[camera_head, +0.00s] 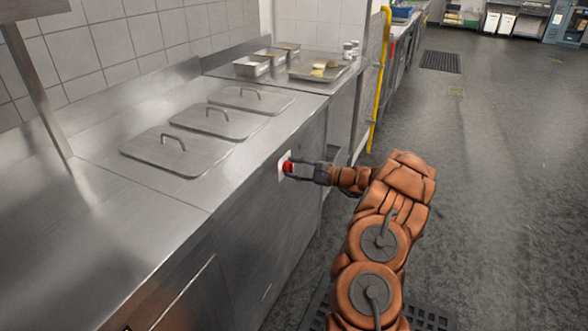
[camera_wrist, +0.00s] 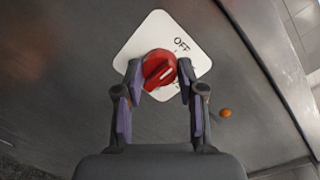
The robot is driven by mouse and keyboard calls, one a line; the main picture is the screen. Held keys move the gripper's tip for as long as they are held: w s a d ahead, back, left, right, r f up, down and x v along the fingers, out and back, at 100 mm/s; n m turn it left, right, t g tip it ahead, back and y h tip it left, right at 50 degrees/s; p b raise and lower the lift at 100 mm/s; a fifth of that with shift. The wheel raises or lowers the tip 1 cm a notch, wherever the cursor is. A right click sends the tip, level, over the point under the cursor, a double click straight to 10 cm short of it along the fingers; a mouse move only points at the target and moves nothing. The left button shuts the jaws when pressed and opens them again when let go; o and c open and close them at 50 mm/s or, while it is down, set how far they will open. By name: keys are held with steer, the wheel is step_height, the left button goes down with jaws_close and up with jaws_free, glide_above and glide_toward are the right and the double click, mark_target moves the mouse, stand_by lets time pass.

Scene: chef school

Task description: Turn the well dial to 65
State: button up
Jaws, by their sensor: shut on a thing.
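The well dial (camera_wrist: 158,70) is a red knob with a pale pointer line on a white plate (camera_wrist: 139,47). The plate is on the front panel of the steel counter. The plate shows "OFF" at its upper right; other marks are too small or hidden to read. The dial also shows in the head view (camera_head: 287,167). My gripper (camera_wrist: 160,82) is shut on the dial, one finger at each side. In the head view my gripper (camera_head: 292,169) reaches the panel from the right.
A small orange light (camera_wrist: 225,113) sits on the panel right of the plate. Several lidded wells (camera_head: 180,150) are on the counter top (camera_head: 100,215). A tray (camera_head: 318,72) and metal pans (camera_head: 252,66) stand farther back. A yellow rail (camera_head: 379,80) rises behind. The floor at right is clear.

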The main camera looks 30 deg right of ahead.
steer(key=c, duration=0.3)
steer(key=shift+c, duration=0.2)
steer(key=m+p, duration=0.2)
steer(key=m, duration=0.2)
steer(key=m+t, duration=0.1)
steer(key=m, duration=0.5)
stand_by(0.5)
steer(key=o, duration=1.1)
steer(key=shift+o, duration=0.2)
